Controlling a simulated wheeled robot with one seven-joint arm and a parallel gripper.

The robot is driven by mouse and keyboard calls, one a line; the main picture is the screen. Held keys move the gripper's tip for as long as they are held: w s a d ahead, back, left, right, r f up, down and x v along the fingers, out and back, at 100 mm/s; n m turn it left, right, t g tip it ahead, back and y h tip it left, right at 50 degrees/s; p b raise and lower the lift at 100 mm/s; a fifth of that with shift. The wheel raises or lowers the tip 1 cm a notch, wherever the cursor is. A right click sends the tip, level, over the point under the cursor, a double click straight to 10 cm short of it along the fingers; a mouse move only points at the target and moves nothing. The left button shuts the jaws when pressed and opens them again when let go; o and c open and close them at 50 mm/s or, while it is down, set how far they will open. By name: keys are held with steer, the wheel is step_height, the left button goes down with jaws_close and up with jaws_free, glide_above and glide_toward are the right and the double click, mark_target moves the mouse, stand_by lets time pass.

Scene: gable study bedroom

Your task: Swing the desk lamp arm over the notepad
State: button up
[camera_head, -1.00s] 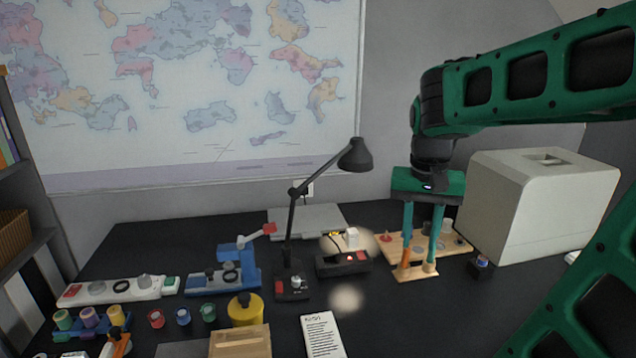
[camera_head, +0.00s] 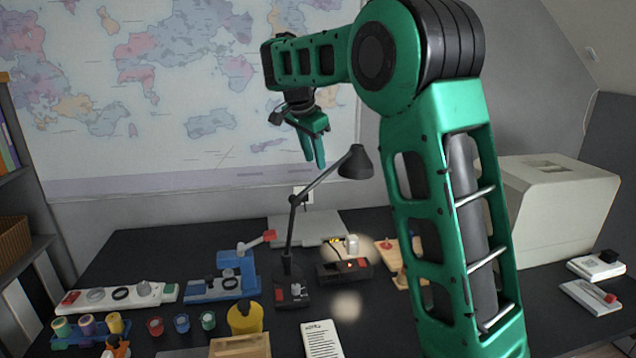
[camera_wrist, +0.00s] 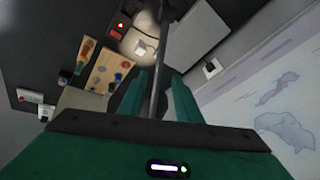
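The black desk lamp (camera_head: 290,240) stands mid-desk. Its upper arm slopes up right to the lamp head (camera_head: 356,163), which faces down. A white pad with dark text lines (camera_head: 321,340), apparently the notepad, lies at the desk's front, partly cut off by the frame. My gripper (camera_head: 315,163) is above the lamp's elbow, pointing down, with its fingertips close to the upper arm. In the wrist view the fingers are apart and the thin lamp arm (camera_wrist: 157,75) shows between them. Contact with it cannot be told. The pad is not clear in the wrist view.
A black box (camera_head: 343,267) lies in the lamplight. A blue device (camera_head: 238,270), a yellow pot (camera_head: 245,318) and several small cups stand left. A wooden board (camera_head: 396,270) is partly hidden by my arm. A white box (camera_head: 562,205) stands right. The wall map is behind.

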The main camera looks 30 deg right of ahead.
mark_target(320, 179)
steer(key=x, duration=0.9)
steer(key=shift+f, duration=0.2)
jaws_close()
